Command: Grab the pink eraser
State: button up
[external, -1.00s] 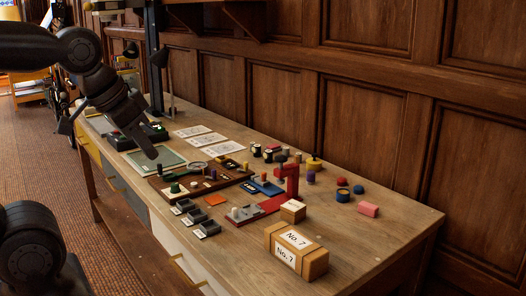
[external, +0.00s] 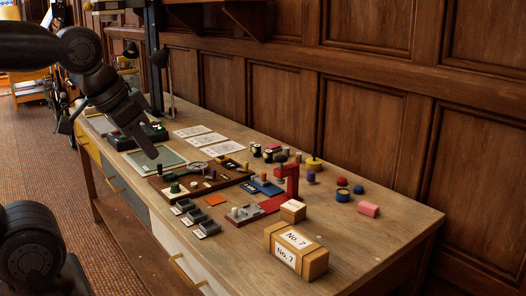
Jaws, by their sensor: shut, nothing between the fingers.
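The pink eraser (external: 369,209) is a small pink block lying on the wooden table (external: 398,226) near its right end, in the external view. My gripper (external: 152,153) is at the left, above the green mat area of the table. It is shut and holds nothing. It is far to the left of the eraser and apart from it. The fingertips are dark and point down.
A No. 7 box (external: 296,250) with a smaller box (external: 293,210) behind it stands at the front right. A red stand (external: 290,181), a blue round piece (external: 343,195) and a dark tray (external: 166,190) lie between. Wood panelling backs the table.

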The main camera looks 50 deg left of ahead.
jog(key=o, duration=1.6)
jog(key=shift+o, duration=0.2)
jog(key=w+r, duration=0.4)
jog(key=w, duration=0.9)
jog(key=n+g, duration=0.1)
jog(key=n, duration=0.1)
send_over(368, 205)
jog(key=s, duration=0.3)
jog(key=shift+y, duration=0.3)
jog(key=f, duration=2.7)
jog(key=shift+w+d+f, duration=0.15)
jog(key=shift+w+d, duration=0.05)
jog(key=shift+d, duration=0.1)
jog(key=shift+x, duration=2.85)
